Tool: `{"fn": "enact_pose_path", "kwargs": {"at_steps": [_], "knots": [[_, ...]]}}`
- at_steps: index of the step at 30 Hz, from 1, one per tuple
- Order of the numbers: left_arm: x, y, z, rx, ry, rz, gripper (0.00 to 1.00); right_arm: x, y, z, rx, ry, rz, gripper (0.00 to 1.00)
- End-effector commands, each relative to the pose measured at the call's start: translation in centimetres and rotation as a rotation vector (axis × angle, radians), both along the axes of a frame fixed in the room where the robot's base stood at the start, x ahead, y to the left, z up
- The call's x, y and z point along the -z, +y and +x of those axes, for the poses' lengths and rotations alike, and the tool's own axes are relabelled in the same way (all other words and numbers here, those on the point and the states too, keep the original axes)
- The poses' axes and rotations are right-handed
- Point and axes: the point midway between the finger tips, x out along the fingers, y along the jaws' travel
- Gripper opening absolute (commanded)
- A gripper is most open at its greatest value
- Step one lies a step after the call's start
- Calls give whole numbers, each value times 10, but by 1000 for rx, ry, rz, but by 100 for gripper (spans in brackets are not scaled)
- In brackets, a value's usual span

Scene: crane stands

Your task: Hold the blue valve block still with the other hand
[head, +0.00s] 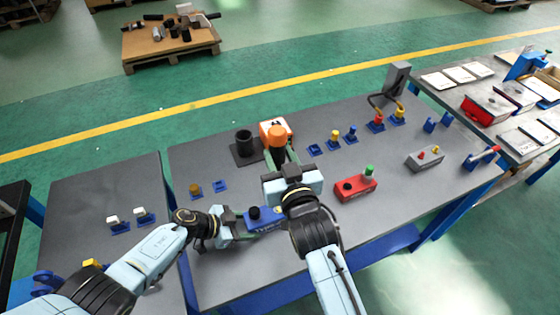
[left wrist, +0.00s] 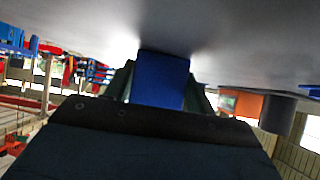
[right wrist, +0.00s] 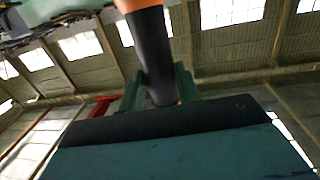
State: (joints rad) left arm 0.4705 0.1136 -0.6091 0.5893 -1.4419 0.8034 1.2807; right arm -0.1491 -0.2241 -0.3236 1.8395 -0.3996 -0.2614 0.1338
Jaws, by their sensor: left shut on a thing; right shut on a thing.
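The blue valve block (head: 264,220) lies on the grey table, with a dark round knob on top. My left gripper (head: 243,222) is shut on its left end. In the left wrist view the blue block (left wrist: 160,80) sits between my left gripper's green fingers (left wrist: 160,90). My right gripper (head: 280,156) is beyond the block, shut on a black-and-orange tool (head: 277,135). In the right wrist view its dark shaft (right wrist: 156,60) stands between the fingers (right wrist: 157,90), with orange at the far end. Its contact with anything else is hidden.
A black cup (head: 244,142) on a dark plate and an orange-and-white box (head: 266,127) stand behind. A red valve block (head: 355,185) is to the right, and a grey block (head: 425,158) further right. Small coloured parts in blue holders line the back. The table's front right is clear.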

Motion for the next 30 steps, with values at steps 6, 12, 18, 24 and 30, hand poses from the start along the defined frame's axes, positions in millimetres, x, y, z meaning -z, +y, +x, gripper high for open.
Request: {"fn": "enact_pose_path", "kwargs": {"at_steps": [6,12,18,24,30], "knots": [[0,0,0,-1,1,1,24,-9,1,1,-1,-11,3,0],[0,0,0,-1,1,1,60,-9,1,1,-1,-11,2,0],[0,0,0,-1,1,1,80,-9,1,1,-1,-11,2,0],[0,0,0,0,0,0,80,-9,1,1,-1,-11,3,0],[-2,5,0,-2,0,2,80,-9,1,1,-1,-11,3,0]]}}
